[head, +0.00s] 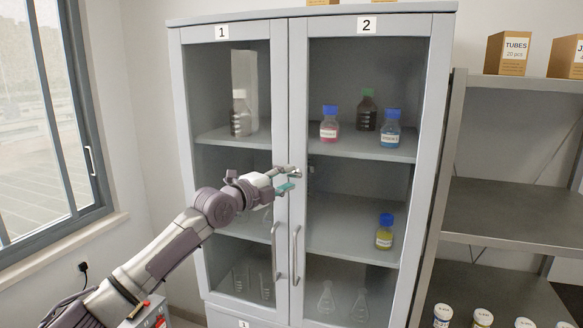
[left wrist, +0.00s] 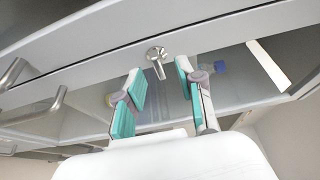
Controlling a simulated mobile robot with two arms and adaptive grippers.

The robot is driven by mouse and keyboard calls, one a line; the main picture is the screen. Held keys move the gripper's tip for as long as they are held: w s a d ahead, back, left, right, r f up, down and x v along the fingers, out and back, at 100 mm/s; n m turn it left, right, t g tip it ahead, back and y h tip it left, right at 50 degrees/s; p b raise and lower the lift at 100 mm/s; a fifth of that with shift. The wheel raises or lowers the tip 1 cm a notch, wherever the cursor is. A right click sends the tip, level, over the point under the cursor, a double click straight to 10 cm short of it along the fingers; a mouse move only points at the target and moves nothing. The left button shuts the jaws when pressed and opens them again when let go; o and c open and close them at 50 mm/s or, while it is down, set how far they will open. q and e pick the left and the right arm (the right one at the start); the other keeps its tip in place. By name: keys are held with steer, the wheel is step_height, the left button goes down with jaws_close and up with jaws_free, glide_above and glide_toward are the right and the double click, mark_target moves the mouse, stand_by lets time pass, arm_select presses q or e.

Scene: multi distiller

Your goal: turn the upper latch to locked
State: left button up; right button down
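The upper latch (left wrist: 157,56) shows in the left wrist view as a small metal knob with a short lever on the grey door frame of the cabinet (head: 297,60). Its lever points down in that picture, toward the gap between my fingers. My left gripper (head: 293,178) is in front of the frame where the two doors meet, above the door handles. In the left wrist view my left gripper (left wrist: 160,70) is open, with a teal-padded finger on each side of the lever. I cannot tell whether a finger touches it. In the head view the gripper largely hides the latch. My right gripper is not in view.
Two long vertical door handles (head: 274,250) (head: 295,256) sit just below my left gripper. Bottles and flasks stand behind the glass doors. A metal shelf rack (head: 508,210) stands at the right, a window (head: 45,110) at the left.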

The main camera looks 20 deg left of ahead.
mark_target(301, 172)
arm_select(q)
steer(key=shift+p+x, duration=0.3)
steer(key=shift+x, duration=1)
steer(key=shift+a+f, duration=0.1)
jaws_close()
